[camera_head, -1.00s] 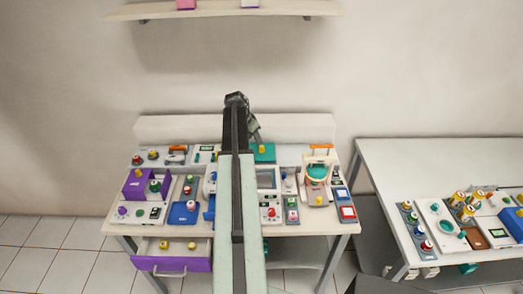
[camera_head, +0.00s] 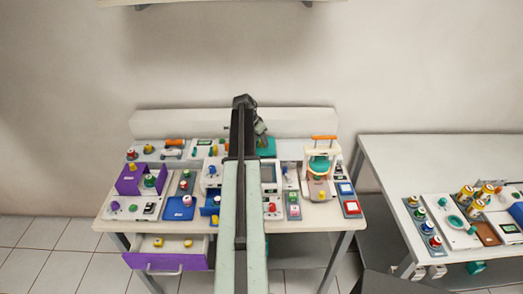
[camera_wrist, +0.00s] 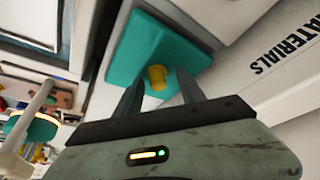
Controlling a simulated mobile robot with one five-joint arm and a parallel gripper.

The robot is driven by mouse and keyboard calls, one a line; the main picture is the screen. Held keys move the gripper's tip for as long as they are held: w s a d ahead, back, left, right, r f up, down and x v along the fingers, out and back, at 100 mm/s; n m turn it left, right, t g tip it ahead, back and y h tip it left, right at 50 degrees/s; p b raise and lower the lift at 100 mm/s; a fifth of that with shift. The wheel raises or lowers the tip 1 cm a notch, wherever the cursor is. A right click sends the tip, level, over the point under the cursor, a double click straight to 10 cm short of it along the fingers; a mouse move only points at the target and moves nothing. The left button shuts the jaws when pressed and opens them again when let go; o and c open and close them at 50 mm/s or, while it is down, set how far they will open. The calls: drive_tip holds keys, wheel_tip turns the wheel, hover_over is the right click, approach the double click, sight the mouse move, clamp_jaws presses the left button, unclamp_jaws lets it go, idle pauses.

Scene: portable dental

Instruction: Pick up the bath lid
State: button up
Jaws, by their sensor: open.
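A teal slab with a yellow knob, which looks like the bath lid (camera_wrist: 185,42), lies in the upper middle of the wrist view. Its knob (camera_wrist: 158,77) shows between the fingertips of my gripper (camera_wrist: 159,80). The fingers are apart, one on each side of the knob; I cannot tell whether they touch it. In the head view the teal lid (camera_head: 267,147) shows at the back of the left table, just right of my arm, which hides part of it. My gripper (camera_head: 260,128) is small and dark there.
The left table (camera_head: 290,221) is crowded with small devices, coloured knobs and trays. A teal pot in a stand with an orange handle (camera_head: 324,138) stands to the right. A purple-fronted drawer (camera_head: 163,262) is open at the front left. A second table (camera_head: 400,165) stands at the right.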

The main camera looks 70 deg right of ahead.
drive_tip(key=shift+r, duration=0.15)
clamp_jaws()
